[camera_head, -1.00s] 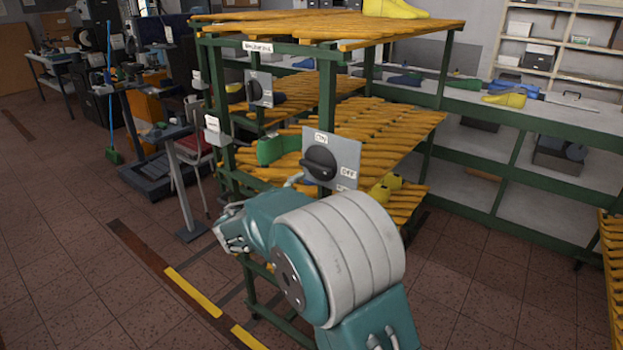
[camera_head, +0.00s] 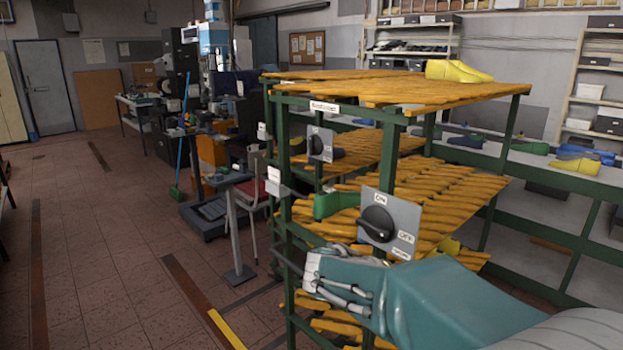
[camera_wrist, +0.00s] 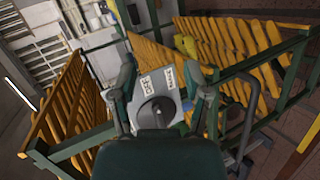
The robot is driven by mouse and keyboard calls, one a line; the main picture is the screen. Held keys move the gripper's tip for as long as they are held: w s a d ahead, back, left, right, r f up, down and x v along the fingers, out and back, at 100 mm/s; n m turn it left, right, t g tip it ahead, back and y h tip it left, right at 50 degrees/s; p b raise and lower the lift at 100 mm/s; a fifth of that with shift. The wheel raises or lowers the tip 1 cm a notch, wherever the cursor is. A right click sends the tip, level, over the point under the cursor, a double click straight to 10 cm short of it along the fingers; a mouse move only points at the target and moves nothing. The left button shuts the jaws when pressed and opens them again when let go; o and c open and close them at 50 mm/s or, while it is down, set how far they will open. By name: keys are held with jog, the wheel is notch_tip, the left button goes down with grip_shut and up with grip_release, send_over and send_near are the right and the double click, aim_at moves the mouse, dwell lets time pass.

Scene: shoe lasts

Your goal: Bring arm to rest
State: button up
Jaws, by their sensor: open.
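My arm (camera_head: 455,295) reaches in from the lower right of the head view, in front of the green-framed rack. In the wrist view my gripper (camera_wrist: 167,78) is open, its two dark fingers spread apart with nothing held between them. Beyond and between the fingers is a grey switch panel (camera_wrist: 172,92) with a dark round knob (camera_wrist: 157,111). In the head view the panel (camera_head: 405,213) is fixed to the rack just above my arm, its black knob (camera_head: 377,224) facing me. Contact between gripper and panel cannot be told.
The rack's yellow slatted shelves (camera_head: 440,92) hold a yellow shoe last (camera_head: 458,71) on top and a green one (camera_head: 335,204) lower down. A second switch panel (camera_head: 320,144) is further back. Open tiled floor (camera_head: 110,250) lies at left; a small stand (camera_head: 232,225) is beside the rack.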

jog(key=s+a+f+m+y, duration=0.1)
jog(key=s+y, duration=0.4)
jog(key=s, duration=0.7)
jog(key=s+a+f+m+y, duration=0.1)
jog(key=s+y, duration=0.5)
jog(key=s, duration=0.6)
jog(key=a+m, duration=0.1)
jog(key=m, duration=0.1)
jog(key=shift+m, duration=0.3)
